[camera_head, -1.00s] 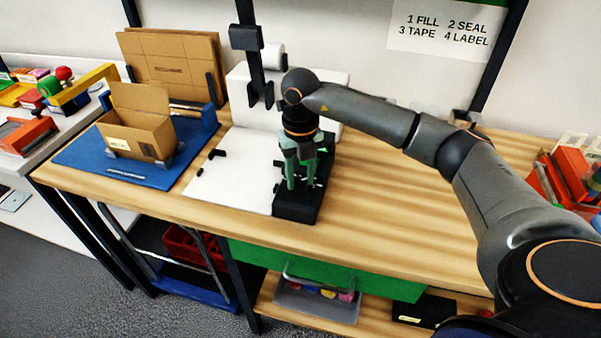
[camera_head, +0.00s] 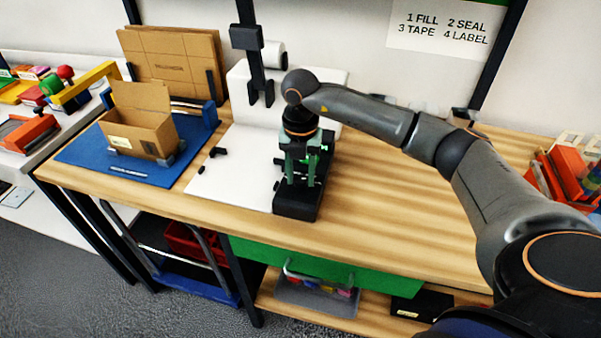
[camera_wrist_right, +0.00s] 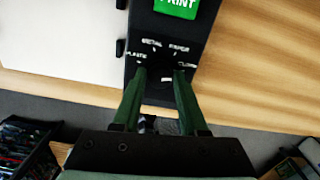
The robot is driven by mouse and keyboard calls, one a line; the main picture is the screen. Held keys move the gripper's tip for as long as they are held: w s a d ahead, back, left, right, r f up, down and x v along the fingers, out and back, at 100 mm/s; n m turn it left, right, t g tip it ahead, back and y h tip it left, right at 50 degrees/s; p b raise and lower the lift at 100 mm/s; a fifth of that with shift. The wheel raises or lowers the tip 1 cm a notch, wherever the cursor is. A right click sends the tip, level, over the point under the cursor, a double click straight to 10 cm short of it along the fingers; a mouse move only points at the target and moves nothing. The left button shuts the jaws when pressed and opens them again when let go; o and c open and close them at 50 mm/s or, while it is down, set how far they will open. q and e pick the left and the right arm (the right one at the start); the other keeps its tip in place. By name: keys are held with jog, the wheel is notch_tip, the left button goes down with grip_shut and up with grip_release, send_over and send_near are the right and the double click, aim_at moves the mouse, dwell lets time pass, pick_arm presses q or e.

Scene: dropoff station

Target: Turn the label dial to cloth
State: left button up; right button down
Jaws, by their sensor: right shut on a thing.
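The label dial (camera_wrist_right: 160,80) is a dark knob on the black label printer (camera_head: 299,201), which stands near the table's front edge. In the right wrist view, white words for plastic, metal, paper and cloth arc around the dial. Cloth (camera_wrist_right: 187,65) is at the right end and plastic (camera_wrist_right: 136,56) at the left. My right gripper (camera_wrist_right: 160,72) points down, its green fingers shut on the dial from both sides. It also shows over the printer in the head view (camera_head: 301,180). The dial is dark and partly hidden, so I cannot tell where its pointer stands. My left gripper is not in view.
A green print button (camera_wrist_right: 176,7) is on the printer beyond the dial. A white board (camera_head: 232,184) lies left of the printer. An open cardboard box (camera_head: 140,135) stands on a blue mat (camera_head: 90,156). The wooden table (camera_head: 400,215) is clear to the right.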

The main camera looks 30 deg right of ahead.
aim_at(301, 179)
jog(key=shift+c, duration=2.2)
grip_release()
notch_tip(301, 179, up, 12)
jog(key=shift+r, duration=0.25)
